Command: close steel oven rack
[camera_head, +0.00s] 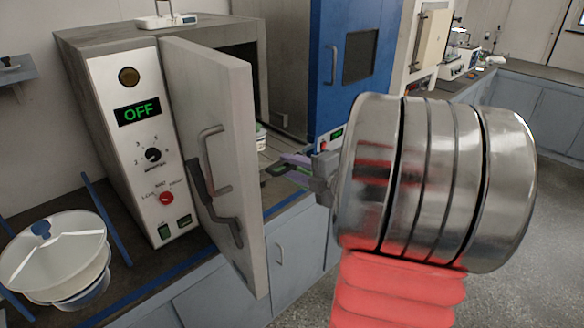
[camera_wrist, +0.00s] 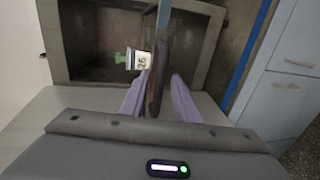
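The steel oven (camera_head: 125,95) stands on the bench at left, its grey door (camera_head: 205,110) swung open toward me. The oven rack (camera_head: 277,169) sticks out of the opening, partly hidden by the door. In the wrist view the rack (camera_wrist: 158,75) shows edge-on, with a small labelled tub (camera_wrist: 139,61) against one face. The tub also shows on the rack in the head view (camera_head: 261,137). My gripper (camera_head: 297,160) is at the rack's outer end. Its purple fingers (camera_wrist: 160,95) stand either side of the rack edge, with a narrow gap at the right finger.
A round-lidded white container (camera_head: 62,250) stands on the bench at front left. A tall blue cabinet (camera_head: 345,60) stands beyond the oven. The open door with its handle (camera_head: 213,160) stands close left of my gripper. Grey floor (camera_head: 530,230) is open at right.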

